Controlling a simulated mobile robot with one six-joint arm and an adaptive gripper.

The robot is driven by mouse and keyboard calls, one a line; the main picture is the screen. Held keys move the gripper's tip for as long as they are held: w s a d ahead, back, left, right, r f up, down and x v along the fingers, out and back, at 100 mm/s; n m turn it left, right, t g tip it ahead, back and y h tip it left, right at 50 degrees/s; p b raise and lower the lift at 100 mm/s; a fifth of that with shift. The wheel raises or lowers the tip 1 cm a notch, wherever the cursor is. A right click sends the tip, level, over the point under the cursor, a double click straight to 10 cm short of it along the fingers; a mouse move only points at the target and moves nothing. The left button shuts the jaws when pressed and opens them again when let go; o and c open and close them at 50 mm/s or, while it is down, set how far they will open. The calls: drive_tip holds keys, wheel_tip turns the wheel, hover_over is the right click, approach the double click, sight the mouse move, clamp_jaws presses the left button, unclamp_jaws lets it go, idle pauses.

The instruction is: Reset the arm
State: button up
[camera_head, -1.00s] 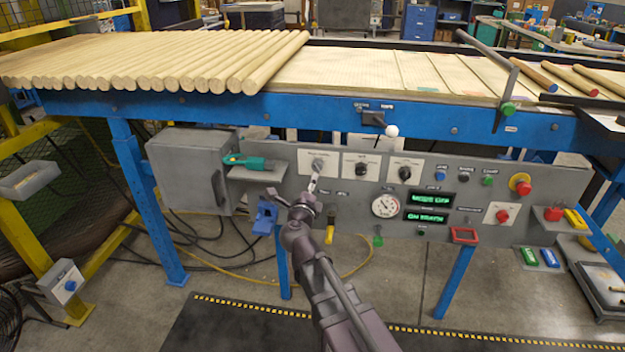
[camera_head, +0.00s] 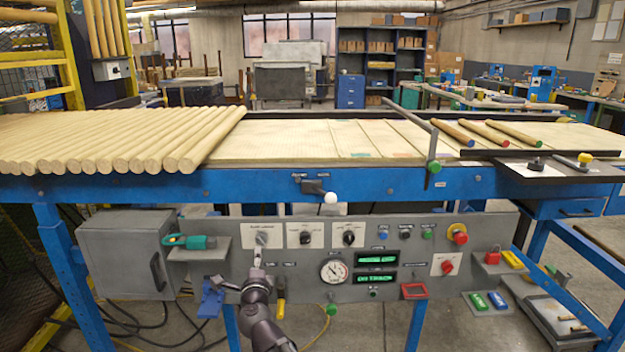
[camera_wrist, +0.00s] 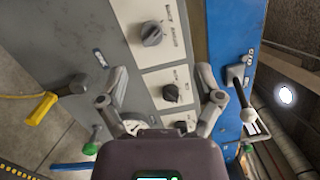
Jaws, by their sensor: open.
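My gripper (camera_head: 257,262) is in front of the control panel (camera_head: 225,268), just below the leftmost rotary knob (camera_head: 262,239). In the wrist view my gripper (camera_wrist: 161,80) has its two fingers spread apart with nothing between them. The wrist view shows dark knobs on white plates: one knob (camera_wrist: 152,34) beyond the fingertips and another (camera_wrist: 172,93) between the fingers. A third is partly hidden by my gripper's body. I cannot tell how near the fingers are to the panel.
A lever with a white ball (camera_head: 330,197) sticks out from the blue beam above the panel. A green-handled tool (camera_head: 190,241) lies on a small shelf to the left. Round wooden rods (camera_head: 120,140) cover the table's left part. Open floor shows below the panel.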

drive_tip(key=s+d+f+n+g+y, duration=0.35)
drive_tip(key=d+f+n+g, duration=0.85)
drive_tip(key=d+f+n, duration=0.45)
drive_tip(key=s+d+f+n+g+h, duration=0.1)
drive_tip(key=s+d+g+h, duration=0.2)
drive_tip(key=s+d, duration=0.45)
drive_tip(key=s+d+f+n+g+h, duration=0.1)
drive_tip(key=s+d+g+h, duration=0.25)
drive_tip(key=d, duration=0.65)
wheel_tip(320, 180, up, 31)
drive_tip(key=p, duration=3.2)
drive_tip(key=shift+s, duration=0.2)
drive_tip(key=shift+d, duration=0.1)
